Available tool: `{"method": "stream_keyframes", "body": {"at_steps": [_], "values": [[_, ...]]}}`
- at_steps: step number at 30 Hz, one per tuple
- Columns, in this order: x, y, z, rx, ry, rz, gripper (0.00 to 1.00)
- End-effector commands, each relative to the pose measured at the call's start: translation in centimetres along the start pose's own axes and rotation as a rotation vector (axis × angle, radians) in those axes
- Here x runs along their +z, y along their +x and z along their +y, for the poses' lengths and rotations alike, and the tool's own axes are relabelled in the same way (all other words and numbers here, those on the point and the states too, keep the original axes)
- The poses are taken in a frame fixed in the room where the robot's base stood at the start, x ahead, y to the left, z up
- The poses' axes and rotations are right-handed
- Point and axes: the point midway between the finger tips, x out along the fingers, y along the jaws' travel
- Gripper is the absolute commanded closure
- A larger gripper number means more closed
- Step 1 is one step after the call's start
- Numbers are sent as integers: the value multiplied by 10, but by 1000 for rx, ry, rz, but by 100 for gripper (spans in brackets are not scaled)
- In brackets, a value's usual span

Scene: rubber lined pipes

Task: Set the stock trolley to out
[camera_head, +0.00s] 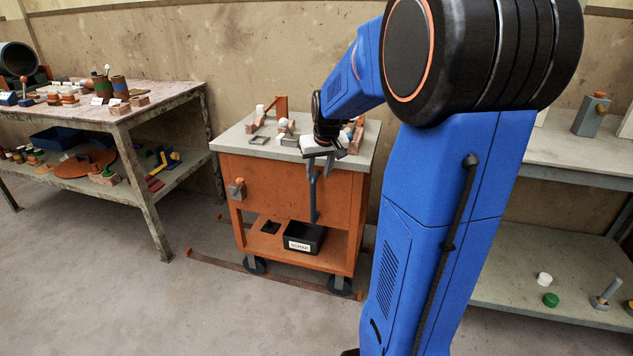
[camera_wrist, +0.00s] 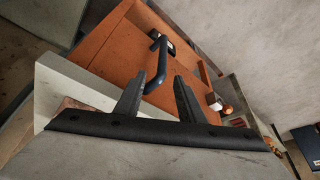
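The stock trolley (camera_head: 290,185) is an orange cart with a grey top and dark wheels, in the middle of the head view. A dark blue bar handle (camera_head: 313,197) stands upright on its front; the handle also shows in the wrist view (camera_wrist: 161,62). My gripper (camera_head: 321,163) is at the trolley's front edge, near the handle's upper part. In the wrist view my gripper (camera_wrist: 160,88) has its two fingers apart, with nothing clamped. The handle's near end shows between the fingertips, close to the left finger; I cannot tell if they touch.
A cluttered workbench (camera_head: 150,115) stands at left, a grey shelf unit (camera_head: 530,278) at right. Floor in front is clear.

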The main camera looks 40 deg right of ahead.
Motion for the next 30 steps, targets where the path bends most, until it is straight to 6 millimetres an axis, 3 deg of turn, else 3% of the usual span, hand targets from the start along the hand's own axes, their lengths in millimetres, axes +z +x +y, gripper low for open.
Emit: {"method": "stream_keyframes", "body": {"at_steps": [7, 25, 30], "values": [[0, -22, 0, 0, 0, 1, 64], [0, -24, 0, 0, 0, 0, 64], [11, -35, -11, -6, -14, 3, 64]]}}
